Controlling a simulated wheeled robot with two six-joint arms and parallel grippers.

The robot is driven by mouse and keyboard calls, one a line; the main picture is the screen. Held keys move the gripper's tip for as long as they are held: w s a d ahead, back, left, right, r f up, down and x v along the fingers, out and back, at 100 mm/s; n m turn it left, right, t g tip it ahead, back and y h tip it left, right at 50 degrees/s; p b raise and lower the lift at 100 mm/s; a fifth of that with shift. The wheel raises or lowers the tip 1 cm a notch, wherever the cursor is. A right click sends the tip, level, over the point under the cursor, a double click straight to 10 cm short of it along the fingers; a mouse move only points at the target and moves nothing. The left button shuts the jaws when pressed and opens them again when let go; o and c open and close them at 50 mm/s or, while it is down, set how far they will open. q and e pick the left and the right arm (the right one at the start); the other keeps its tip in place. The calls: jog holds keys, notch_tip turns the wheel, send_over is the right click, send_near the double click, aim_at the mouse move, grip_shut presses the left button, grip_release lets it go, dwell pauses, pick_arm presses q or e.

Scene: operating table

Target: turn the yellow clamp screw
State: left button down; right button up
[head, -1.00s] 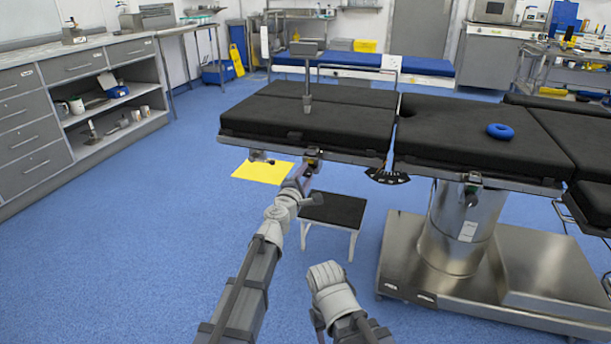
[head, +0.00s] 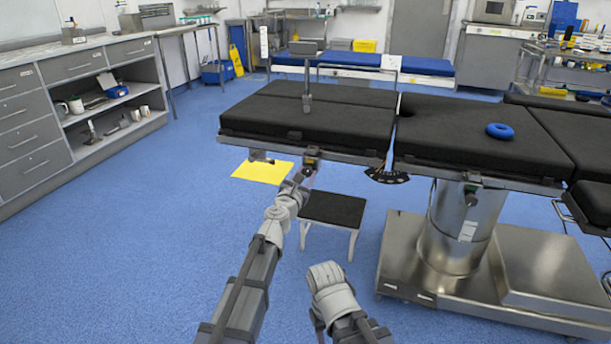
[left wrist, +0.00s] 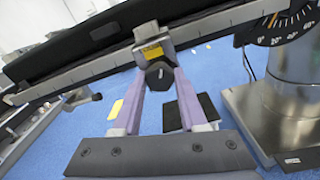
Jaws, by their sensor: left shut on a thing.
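The clamp (left wrist: 152,46) with a yellow label sits on the side rail of the operating table. Its screw knob (left wrist: 160,76) is dark and faceted, just below the label. My left gripper (left wrist: 160,72) has one finger on each side of the knob and is shut on it. In the head view the clamp (head: 312,152) is small, on the rail below the black pad's front edge, with my left gripper (head: 305,171) up against it from below. The knob is hard to make out there.
A second rail fitting (head: 262,156) is just left of the clamp. A black-topped step stool (head: 333,209) stands under the table edge. A yellow sheet (head: 262,171) lies on the floor. The steel table column (head: 455,235) is at right. The floor at left is clear.

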pick_arm(q)
jog(key=n, duration=0.5)
jog(key=shift+s+n, duration=0.1)
jog(key=shift+n, duration=0.3)
dwell(0.4)
jog(key=shift+c, duration=2.2)
grip_release()
jog(key=v, duration=0.7)
jog(key=shift+s, duration=0.3)
